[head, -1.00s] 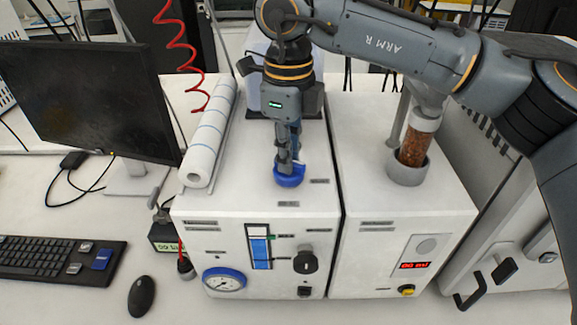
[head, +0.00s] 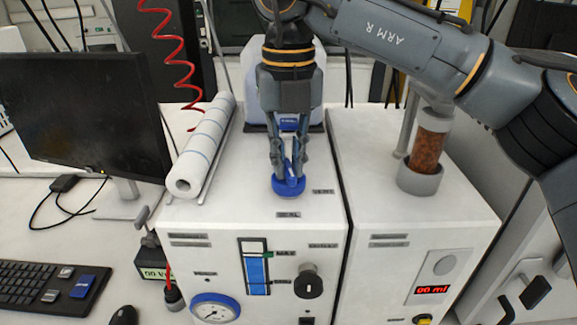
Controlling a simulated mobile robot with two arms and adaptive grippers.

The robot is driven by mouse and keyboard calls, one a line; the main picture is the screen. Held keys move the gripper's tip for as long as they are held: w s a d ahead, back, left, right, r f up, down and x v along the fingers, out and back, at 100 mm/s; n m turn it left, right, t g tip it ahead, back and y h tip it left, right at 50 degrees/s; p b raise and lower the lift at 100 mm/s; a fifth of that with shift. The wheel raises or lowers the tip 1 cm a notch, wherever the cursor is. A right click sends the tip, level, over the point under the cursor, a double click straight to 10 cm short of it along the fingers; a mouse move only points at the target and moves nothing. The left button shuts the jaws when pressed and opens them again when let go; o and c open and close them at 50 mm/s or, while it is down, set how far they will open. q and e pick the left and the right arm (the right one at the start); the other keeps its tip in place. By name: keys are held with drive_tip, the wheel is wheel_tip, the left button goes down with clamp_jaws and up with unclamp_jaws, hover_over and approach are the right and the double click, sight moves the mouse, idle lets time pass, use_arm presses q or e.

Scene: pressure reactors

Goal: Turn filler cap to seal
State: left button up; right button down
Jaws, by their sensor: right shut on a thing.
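The blue filler cap (head: 289,187) sits on top of the left white reactor cabinet (head: 235,208). It has a raised grip that stands up between my fingers. My right gripper (head: 290,170) comes down from above and is shut on the cap's grip, one finger on each side. A label reading SEAL (head: 288,214) lies in front of the cap, and a label that looks like VENT (head: 322,191) lies to its right. The fingers partly hide the cap's grip, so I cannot tell exactly where it points. My left gripper is not in view.
A paper roll (head: 201,150) lies left of the cap, with a red coiled hose (head: 172,50) above it. A second white cabinet (head: 380,209) with a pellet-filled column (head: 427,150) stands at the right, under my right arm. A monitor (head: 75,115) stands at the left.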

sight(289, 165)
drive_tip(key=shift+m+b, duration=0.45)
drive_tip(key=shift+m, duration=0.75)
drive_tip(key=shift+r, duration=0.1)
drive_tip(key=c, duration=1.4)
unclamp_jaws()
drive_tip(key=shift+o, duration=0.2)
wheel_tip(289, 165, up, 12)
